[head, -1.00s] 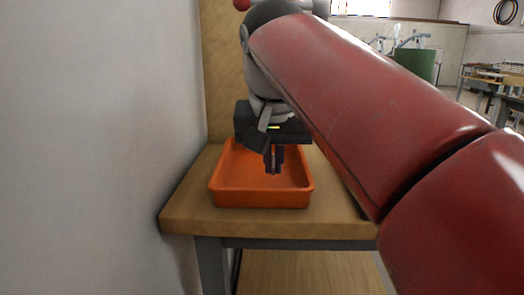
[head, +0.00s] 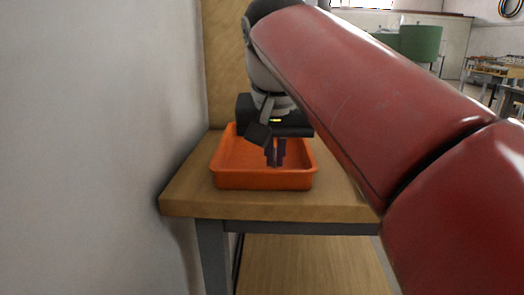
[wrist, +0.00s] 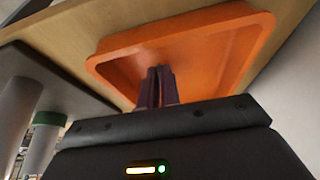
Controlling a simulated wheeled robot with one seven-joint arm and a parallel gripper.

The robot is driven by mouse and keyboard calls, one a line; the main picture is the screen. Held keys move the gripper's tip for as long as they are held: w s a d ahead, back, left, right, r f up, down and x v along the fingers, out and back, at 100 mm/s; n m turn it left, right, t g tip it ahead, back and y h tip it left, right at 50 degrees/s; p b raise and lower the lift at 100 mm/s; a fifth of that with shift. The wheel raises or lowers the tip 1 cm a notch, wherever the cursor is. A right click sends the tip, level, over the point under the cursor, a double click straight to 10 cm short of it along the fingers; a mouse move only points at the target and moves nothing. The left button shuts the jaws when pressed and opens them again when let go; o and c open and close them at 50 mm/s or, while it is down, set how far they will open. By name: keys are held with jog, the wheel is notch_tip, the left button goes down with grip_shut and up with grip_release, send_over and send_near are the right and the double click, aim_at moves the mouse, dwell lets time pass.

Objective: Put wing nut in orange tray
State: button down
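The orange tray (head: 262,180) sits on the wooden table by the wall. In the wrist view its rim (wrist: 258,22) shows behind the fingers. My gripper (head: 275,160) hangs over the tray with its dark fingers pointing down toward the tray's inside. In the wrist view the fingers (wrist: 157,76) are close together, with at most a narrow gap between them. I cannot tell whether they hold anything. No wing nut can be made out in either view, and the visible tray floor looks bare.
The wooden table (head: 190,204) has some bare top around the tray. A white wall (head: 95,150) is close on the left, and a wooden panel (head: 222,60) rises behind the table. A green cylinder (head: 420,42) and other tables stand far off at the right.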

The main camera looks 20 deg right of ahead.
jog(key=shift+f, duration=0.3)
jog(key=c, duration=1.5)
grip_release()
jog(key=shift+c, duration=0.2)
